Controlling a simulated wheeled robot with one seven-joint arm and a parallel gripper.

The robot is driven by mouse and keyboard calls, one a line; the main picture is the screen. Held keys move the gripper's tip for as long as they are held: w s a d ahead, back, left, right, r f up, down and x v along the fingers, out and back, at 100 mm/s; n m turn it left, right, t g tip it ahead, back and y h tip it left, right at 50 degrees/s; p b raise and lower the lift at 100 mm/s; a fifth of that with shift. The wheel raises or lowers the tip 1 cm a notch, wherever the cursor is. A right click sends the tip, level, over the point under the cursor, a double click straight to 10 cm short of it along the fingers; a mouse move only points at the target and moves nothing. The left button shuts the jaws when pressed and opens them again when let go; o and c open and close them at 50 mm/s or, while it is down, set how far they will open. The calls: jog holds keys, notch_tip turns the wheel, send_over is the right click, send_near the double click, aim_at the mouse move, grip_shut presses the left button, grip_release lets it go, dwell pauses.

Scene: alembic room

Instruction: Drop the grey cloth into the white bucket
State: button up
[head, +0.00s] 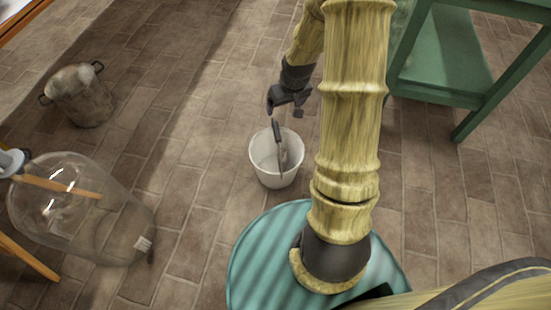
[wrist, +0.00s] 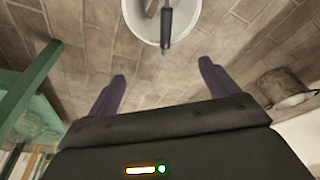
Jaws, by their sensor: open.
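The white bucket (head: 277,181) stands upright on the brick floor, and it also shows at the top edge of the wrist view (wrist: 136,17). A tool with a dark handle (head: 277,131) leans in it, the handle rising above the rim. A greyish-brown piece shows inside beside the handle; I cannot tell whether it is the cloth. No grey cloth can be made out clearly elsewhere. My gripper (head: 285,107) is above and just behind the bucket. In the wrist view its two fingers (wrist: 162,72) are wide apart with only floor between them.
A large glass vessel (head: 85,215) is at the lower left, with a worn metal pot (head: 84,98) behind it. A green table (head: 480,99) stands at the upper right. The tiled floor around the bucket is mostly clear.

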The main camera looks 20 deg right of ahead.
jog(key=p+v, duration=0.3)
jog(key=v, duration=0.6)
jog(key=shift+p, duration=0.4)
jog(key=s+a+r+p, duration=0.4)
jog(key=s+a+r, duration=0.7)
jog(key=s, duration=0.2)
notch_tip(320, 180, up, 38)
jog(key=p, duration=3.7)
jog(key=shift+f+g+p, duration=0.25)
jog(key=shift+g+p, duration=0.05)
jog(key=shift+d, duration=0.1)
